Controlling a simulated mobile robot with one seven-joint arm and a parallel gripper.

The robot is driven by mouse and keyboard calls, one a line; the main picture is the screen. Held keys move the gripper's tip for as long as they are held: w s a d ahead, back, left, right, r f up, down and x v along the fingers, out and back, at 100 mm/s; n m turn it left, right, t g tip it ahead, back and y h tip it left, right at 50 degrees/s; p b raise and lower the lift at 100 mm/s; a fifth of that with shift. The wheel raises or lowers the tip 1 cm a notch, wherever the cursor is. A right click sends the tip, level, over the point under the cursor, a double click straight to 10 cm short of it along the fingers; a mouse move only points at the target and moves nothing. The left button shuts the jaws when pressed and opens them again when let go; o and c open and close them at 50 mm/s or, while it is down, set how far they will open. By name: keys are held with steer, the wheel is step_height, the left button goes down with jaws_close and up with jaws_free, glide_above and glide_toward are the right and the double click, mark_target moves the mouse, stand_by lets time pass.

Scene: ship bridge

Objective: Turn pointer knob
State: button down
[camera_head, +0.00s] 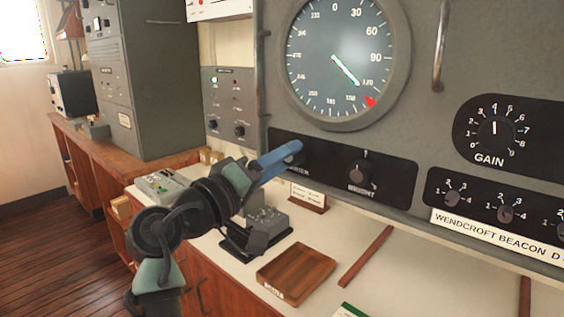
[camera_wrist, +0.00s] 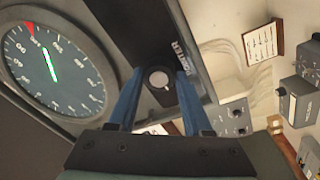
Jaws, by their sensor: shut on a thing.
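My gripper's blue fingers (camera_head: 290,155) reach the dark strip under the large dial. In the wrist view, my gripper (camera_wrist: 159,82) has one finger on each side of the round pointer knob (camera_wrist: 158,77), shut on it. The knob has a pale cap with a dark rim, and part of its label shows beside it. My fingers hide the knob in the head view. The round dial (camera_head: 320,55) has a green-white needle (camera_head: 345,70) at lower right, near 120. A red marker (camera_head: 370,102) sits on the rim a little clockwise of the needle tip.
A second knob (camera_head: 359,174), marked BRIGHT, sits right of my fingers on the same strip. A GAIN knob (camera_head: 494,129) and smaller knobs are farther right. A vertical handle (camera_head: 440,45) stands out from the panel. Below are a wooden tray (camera_head: 296,272) and a dark grey device (camera_head: 262,230).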

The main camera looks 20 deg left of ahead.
steer(key=shift+c, duration=1.6)
jaws_free()
steer(key=b+v, duration=0.2)
steer(key=v, duration=1.1)
steer(key=w+d+r+m+t+y+p, duration=0.2)
steer(key=d+r+m+t+y+p, duration=0.4)
steer(key=d+r, duration=0.95)
steer(key=s+d+r+t+p, duration=0.1)
steer(key=s+d+r+p, duration=0.1)
steer(key=s+r, duration=0.3)
steer(key=s+d+r+m+t+p, duration=0.1)
steer(key=s+d+r+t+p, duration=0.1)
steer(key=s+d+r, duration=0.3)
step_height(320, 180, up, 4)
steer(key=shift+s+d+f, duration=0.2)
steer(key=shift+s+d, duration=0.05)
steer(key=shift+s, duration=0.15)
